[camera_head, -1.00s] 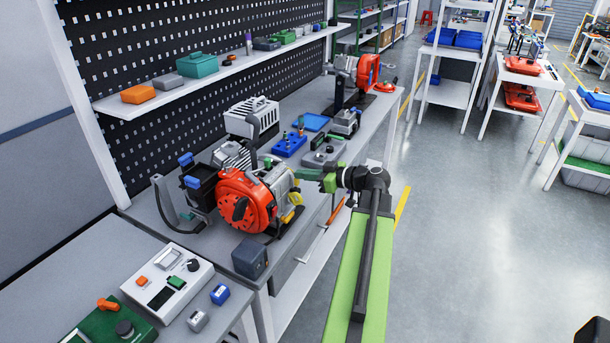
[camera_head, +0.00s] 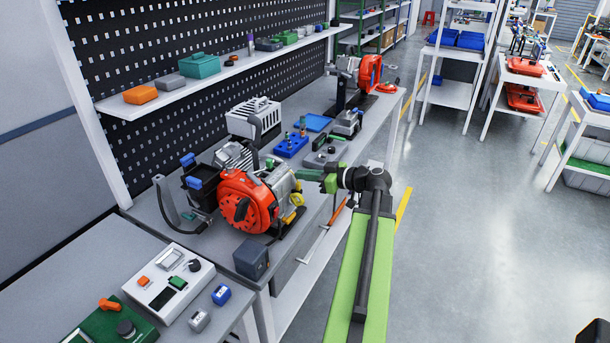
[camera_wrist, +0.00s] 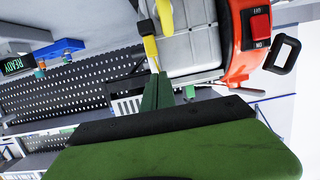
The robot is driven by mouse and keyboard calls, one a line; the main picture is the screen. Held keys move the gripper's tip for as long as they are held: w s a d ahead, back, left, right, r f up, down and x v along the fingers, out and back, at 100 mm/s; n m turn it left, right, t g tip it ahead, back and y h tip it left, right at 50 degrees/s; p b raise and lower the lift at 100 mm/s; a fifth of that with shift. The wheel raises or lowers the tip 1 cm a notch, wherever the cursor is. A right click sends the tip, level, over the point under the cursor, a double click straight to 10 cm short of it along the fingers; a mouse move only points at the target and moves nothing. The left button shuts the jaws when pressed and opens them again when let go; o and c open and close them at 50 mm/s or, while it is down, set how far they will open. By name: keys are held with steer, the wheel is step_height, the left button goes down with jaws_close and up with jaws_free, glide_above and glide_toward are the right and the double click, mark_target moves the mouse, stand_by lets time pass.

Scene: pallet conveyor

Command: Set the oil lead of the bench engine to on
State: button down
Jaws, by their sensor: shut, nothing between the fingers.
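The bench engine, with a round orange-red housing (camera_head: 248,203) and a grey body, stands on the workbench. My gripper (camera_head: 304,176) is at the engine's right side in the head view, its green fingers close together and empty. In the wrist view the fingers (camera_wrist: 157,92) point at the engine's grey body (camera_wrist: 188,42), close to a yellow part (camera_wrist: 150,46); I cannot tell whether they touch. A red switch (camera_wrist: 260,27) with small lettering sits on the orange housing, to the right of the fingers. I cannot make out which part is the oil lead.
A dark grey box (camera_head: 251,259) stands at the bench's near edge. A white control box (camera_head: 167,284) is on the near table. A blue block (camera_head: 291,145) and a second engine (camera_head: 358,72) are further back.

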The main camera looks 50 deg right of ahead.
steer(key=r+p+v, duration=0.1)
steer(key=p+v, duration=0.1)
steer(key=v, duration=0.8)
steer(key=shift+d+r, duration=0.15)
steer(key=shift+r, duration=0.25)
steer(key=shift+s, duration=0.1)
